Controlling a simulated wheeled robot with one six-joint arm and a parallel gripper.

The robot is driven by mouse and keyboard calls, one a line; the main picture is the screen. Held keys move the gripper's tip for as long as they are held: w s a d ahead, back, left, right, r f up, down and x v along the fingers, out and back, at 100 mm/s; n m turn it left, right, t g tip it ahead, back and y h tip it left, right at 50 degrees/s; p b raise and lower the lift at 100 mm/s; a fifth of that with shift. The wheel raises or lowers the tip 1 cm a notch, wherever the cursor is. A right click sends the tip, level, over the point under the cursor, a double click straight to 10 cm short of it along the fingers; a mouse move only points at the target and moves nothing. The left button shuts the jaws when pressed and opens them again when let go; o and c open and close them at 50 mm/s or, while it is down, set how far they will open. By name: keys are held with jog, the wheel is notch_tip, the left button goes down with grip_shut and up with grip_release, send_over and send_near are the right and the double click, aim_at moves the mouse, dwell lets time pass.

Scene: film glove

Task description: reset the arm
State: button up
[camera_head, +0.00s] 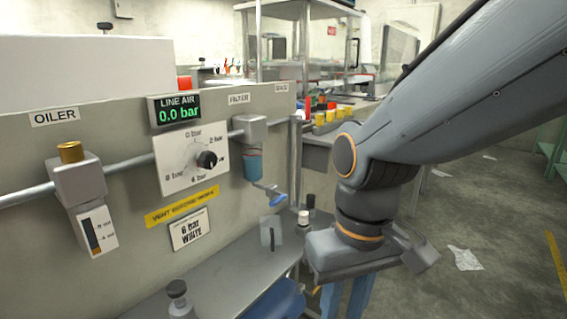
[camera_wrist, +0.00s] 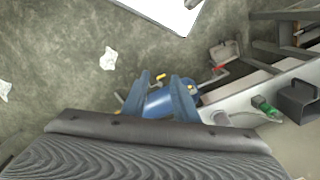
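My gripper (camera_head: 346,303) hangs at the end of my arm on the right of the head view, to the right of the bench and pointing down. Its two blue fingers stand apart with a gap between them. In the wrist view my gripper (camera_wrist: 161,86) shows both fingers spread. A blue rounded object (camera_wrist: 158,102) appears behind and between them, seemingly well below; I see no contact with it. The fingertips are cut by the lower edge of the head view.
The panel carries a display reading 0.0 bar (camera_head: 178,110), a dial knob (camera_head: 207,159), an oiler (camera_head: 78,180) and a filter (camera_head: 253,163). A grey bench shelf (camera_head: 225,283) lies below.

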jog(key=d+r+m+p, duration=0.3)
jog(key=d+r+p, duration=0.7)
jog(key=p, duration=1.1)
notch_tip(320, 180, up, 2)
jog(key=shift+d+r+m+h, duration=0.2)
jog(key=shift+r+m+h, duration=0.05)
jog(key=shift+m+h, duration=0.05)
